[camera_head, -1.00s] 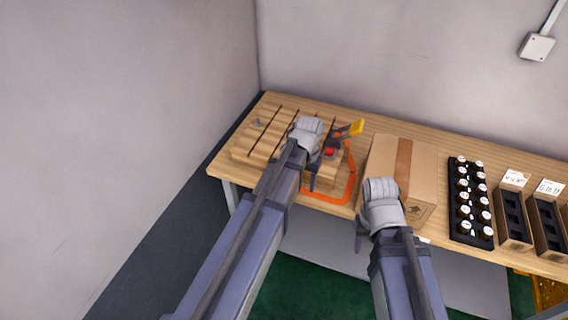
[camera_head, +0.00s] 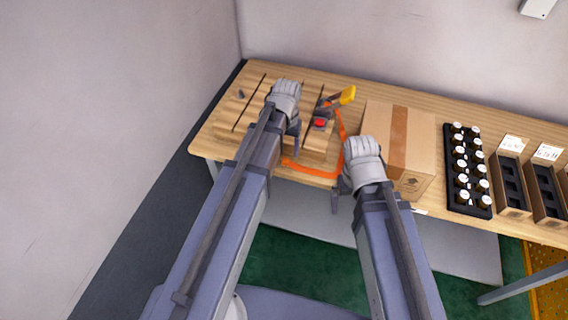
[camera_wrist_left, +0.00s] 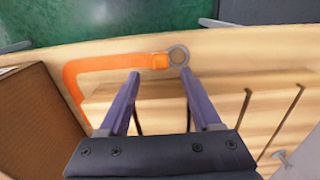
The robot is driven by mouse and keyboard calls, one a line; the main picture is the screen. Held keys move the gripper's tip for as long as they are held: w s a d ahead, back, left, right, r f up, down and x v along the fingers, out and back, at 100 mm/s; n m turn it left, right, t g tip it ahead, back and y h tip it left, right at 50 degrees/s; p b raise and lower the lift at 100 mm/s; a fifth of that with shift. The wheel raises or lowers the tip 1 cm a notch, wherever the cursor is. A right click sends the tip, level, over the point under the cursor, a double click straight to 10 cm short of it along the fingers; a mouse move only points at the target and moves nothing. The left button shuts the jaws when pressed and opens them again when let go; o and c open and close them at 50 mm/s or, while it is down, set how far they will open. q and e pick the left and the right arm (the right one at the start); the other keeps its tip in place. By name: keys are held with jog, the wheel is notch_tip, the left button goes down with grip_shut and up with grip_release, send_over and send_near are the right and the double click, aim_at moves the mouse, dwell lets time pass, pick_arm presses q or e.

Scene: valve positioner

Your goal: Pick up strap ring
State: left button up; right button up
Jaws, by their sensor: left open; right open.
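The strap ring (camera_wrist_left: 179,55) is a small grey ring at the end of an orange strap (camera_wrist_left: 118,63) in the left wrist view. It lies near the table's front edge. My left gripper (camera_wrist_left: 160,74) is open above the board, its fingertips just short of the ring, with the right finger closest to it. In the head view the strap (camera_head: 310,170) shows, but the ring is not clearly seen beside my left gripper (camera_head: 295,143). My right gripper (camera_head: 337,196) hangs in front of the table edge, left of the cardboard box, and appears empty.
A slotted wooden board (camera_head: 242,112) lies under the left gripper. A cardboard box (camera_head: 412,135), a black rack of bottles (camera_head: 451,187) and open boxes (camera_head: 510,180) stand to the right.

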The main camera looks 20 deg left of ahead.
aim_at(285, 159)
pick_arm(q)
notch_tip(285, 159, down, 5)
jog(key=b, duration=0.4)
jog(key=shift+s+a, duration=0.1)
jog(key=shift+s, duration=0.05)
jog(key=shift+r, duration=0.1)
grip_shut()
